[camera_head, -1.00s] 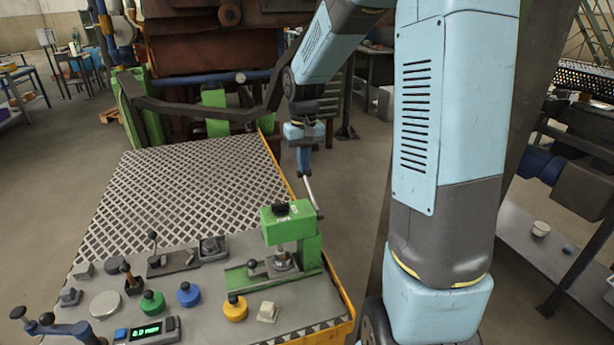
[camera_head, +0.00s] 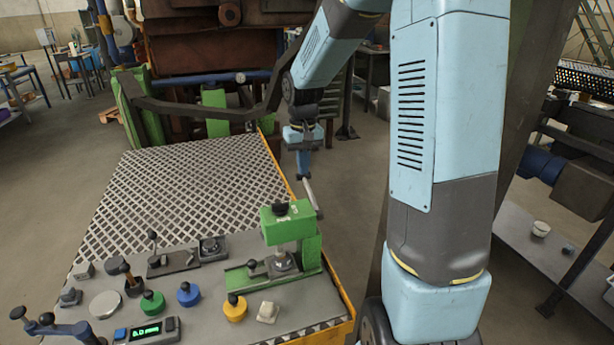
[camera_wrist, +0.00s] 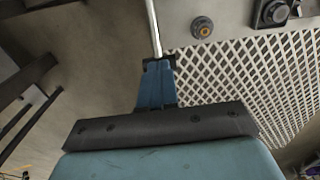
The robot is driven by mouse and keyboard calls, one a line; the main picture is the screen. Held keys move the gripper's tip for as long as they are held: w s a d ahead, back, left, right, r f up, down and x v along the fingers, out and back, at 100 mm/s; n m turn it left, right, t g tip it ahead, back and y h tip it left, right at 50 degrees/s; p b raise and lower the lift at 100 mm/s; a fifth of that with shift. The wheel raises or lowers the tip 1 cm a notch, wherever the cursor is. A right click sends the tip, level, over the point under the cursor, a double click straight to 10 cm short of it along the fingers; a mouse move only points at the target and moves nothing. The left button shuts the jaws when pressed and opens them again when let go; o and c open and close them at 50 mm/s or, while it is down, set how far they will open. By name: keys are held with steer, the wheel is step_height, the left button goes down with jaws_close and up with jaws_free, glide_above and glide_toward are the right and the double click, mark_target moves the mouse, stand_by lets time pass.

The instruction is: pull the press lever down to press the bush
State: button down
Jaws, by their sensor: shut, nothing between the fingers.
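The green press (camera_head: 298,235) stands on the near right of the bench in the head view. Its pale metal lever (camera_head: 313,198) rises from the press's right side, leaning up and away to the left. My gripper (camera_head: 304,174) is shut at the lever's upper end, with nothing held between the fingers. In the wrist view my gripper (camera_wrist: 157,66) points along the lever (camera_wrist: 153,28), which runs up from the fingertips. I cannot tell whether they touch. A small metal part, perhaps the bush (camera_head: 283,262), sits under the press head; its details are too small to tell.
The mesh-topped bench area (camera_head: 200,185) lies left of my gripper. Yellow (camera_head: 235,310), blue (camera_head: 188,294) and green (camera_head: 152,303) knobbed pieces and a green-lit display (camera_head: 146,331) sit near the front. Open floor (camera_head: 350,200) lies to the right.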

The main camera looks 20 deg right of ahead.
mark_target(302, 178)
steer(key=shift+w+f, duration=0.15)
steer(key=shift+f, duration=0.45)
steer(key=shift+w+f, duration=0.15)
steer(key=shift+f, duration=0.45)
stand_by(1.1)
steer(key=shift+w+f, duration=0.1)
steer(key=shift+f, duration=1.35)
stand_by(1.9)
steer(key=shift+r, duration=0.1)
steer(key=shift+r, duration=4.75)
steer(key=shift+w+r, duration=0.1)
steer(key=shift+r, duration=2.4)
